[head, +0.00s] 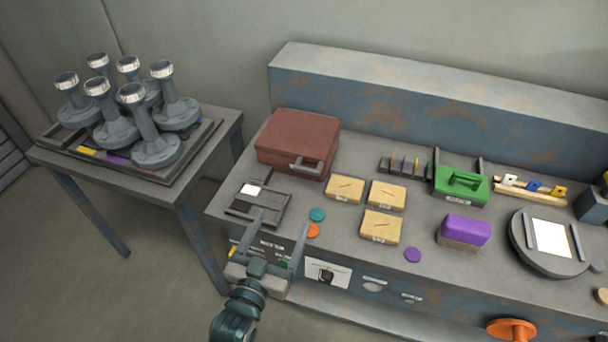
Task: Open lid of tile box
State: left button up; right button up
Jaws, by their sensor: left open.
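A red-brown box (297,143) with a flat lid and a grey handle on its front right sits at the back left of the workbench. Its lid is shut. It looks like the tile box, but no label on it can be read. My left gripper (281,224) is at the bench's front left edge, in front of the box and apart from it. Its two fingers are spread and nothing is between them. My right gripper is not in view.
A dark tray (271,207) with a white tile lies between gripper and box. Small tan boxes (345,188), a green handled block (461,186), a purple block (465,231) and a round plate (525,256) stand further right. A side table (188,185) holds several grey shells.

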aim_at(306, 170)
pick_arm(q)
jog(key=p+x, duration=0.3)
jog(key=x, duration=1.4)
jog(key=c, duration=1.5)
jog(key=shift+p, duration=0.35)
jog(key=shift+c, duration=0.2)
